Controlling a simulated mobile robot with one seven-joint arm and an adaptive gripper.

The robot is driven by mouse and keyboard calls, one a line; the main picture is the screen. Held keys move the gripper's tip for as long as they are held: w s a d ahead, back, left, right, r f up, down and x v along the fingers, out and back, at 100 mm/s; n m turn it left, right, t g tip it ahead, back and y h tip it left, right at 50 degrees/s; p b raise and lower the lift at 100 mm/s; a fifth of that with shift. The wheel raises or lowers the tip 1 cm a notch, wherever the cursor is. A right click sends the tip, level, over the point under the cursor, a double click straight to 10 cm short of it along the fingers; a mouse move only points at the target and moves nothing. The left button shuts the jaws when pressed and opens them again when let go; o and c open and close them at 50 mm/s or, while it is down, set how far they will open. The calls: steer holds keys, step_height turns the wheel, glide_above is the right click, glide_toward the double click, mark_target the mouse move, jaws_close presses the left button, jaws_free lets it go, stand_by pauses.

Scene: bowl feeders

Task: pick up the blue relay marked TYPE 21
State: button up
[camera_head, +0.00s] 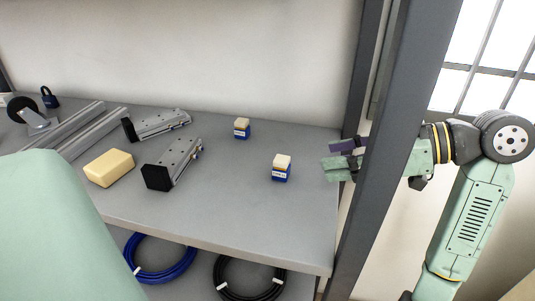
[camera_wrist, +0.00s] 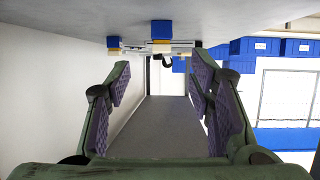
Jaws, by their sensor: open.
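Two blue relays with cream tops stand upright on the grey shelf (camera_head: 225,205). The nearer relay (camera_head: 281,173) is toward the shelf's right end, and the farther relay (camera_head: 242,129) is behind it to the left. Their white labels are too small to read, so I cannot tell which is TYPE 21. My gripper (camera_head: 336,158) is open and empty at the shelf's right end, to the right of the nearer relay and apart from it. The wrist view is upside down: the nearer relay (camera_wrist: 161,31) is straight ahead beyond my open fingers (camera_wrist: 160,82), the farther relay (camera_wrist: 113,44) to the left.
A dark upright post (camera_head: 377,150) stands in front of my arm at the shelf's right end. Left of the relays lie two grey slide units (camera_head: 177,160) (camera_head: 160,124), a yellow block (camera_head: 109,168), metal rails (camera_head: 85,133), a caster (camera_head: 38,121) and a padlock (camera_head: 49,98).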

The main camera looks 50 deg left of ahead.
mark_target(286, 160)
steer(key=shift+a+f, duration=0.1)
steer(key=shift+a, duration=0.55)
steer(key=p+x, duration=0.1)
steer(key=x, duration=0.4)
steer(key=shift+s, duration=0.15)
steer(key=x, duration=0.1)
steer(key=p+x, duration=0.1)
steer(key=x, duration=0.1)
steer(key=p+x, duration=0.1)
steer(key=shift+s+a+r, duration=0.1)
steer(key=shift+s+r, duration=0.15)
steer(key=shift+s, duration=0.15)
steer(key=shift+s+a+f, duration=0.15)
steer(key=shift+a+f, duration=0.05)
steer(key=shift+a, duration=0.1)
jaws_close()
